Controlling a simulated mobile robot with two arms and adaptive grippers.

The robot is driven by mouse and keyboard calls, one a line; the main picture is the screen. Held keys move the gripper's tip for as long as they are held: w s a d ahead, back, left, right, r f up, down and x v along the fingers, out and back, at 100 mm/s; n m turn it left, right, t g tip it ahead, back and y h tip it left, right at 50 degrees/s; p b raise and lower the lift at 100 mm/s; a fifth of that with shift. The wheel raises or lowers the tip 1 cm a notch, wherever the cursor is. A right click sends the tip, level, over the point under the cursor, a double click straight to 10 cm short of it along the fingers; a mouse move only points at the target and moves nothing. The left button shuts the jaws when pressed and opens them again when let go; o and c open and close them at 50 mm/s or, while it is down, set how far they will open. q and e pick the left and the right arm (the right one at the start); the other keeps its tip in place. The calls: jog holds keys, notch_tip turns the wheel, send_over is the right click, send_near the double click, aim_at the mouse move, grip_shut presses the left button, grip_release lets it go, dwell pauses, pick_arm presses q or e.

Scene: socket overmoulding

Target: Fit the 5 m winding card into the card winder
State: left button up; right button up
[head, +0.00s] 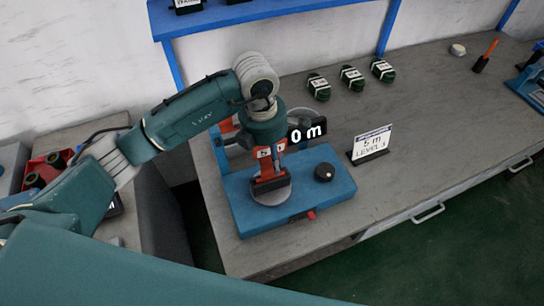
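The card winder (330,188) is a blue base on the grey bench, with a grey disc (271,197), a black knob (324,172) and a display (307,131) reading "0 m". My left gripper (269,163) points down over the disc. A red piece with small white labels (264,153), seemingly the winding card, is between the gripper body and a dark slotted part (270,185) on the disc. The fingers blend with it, so I cannot tell their opening or whether the card is seated. My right gripper is out of view.
A "5 m LEVEL" sign (371,144) stands right of the winder. Several dark green wound bundles (351,77) lie behind it. An orange-handled tool (486,56) and a round pale item (458,50) are at the back right. The bench right of the sign is clear.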

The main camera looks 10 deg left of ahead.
pick_arm(q)
notch_tip(320, 180, up, 12)
jog(key=a+b, duration=0.1)
jog(key=b, duration=0.3)
jog(key=shift+s, duration=0.4)
jog(key=shift+a, duration=0.1)
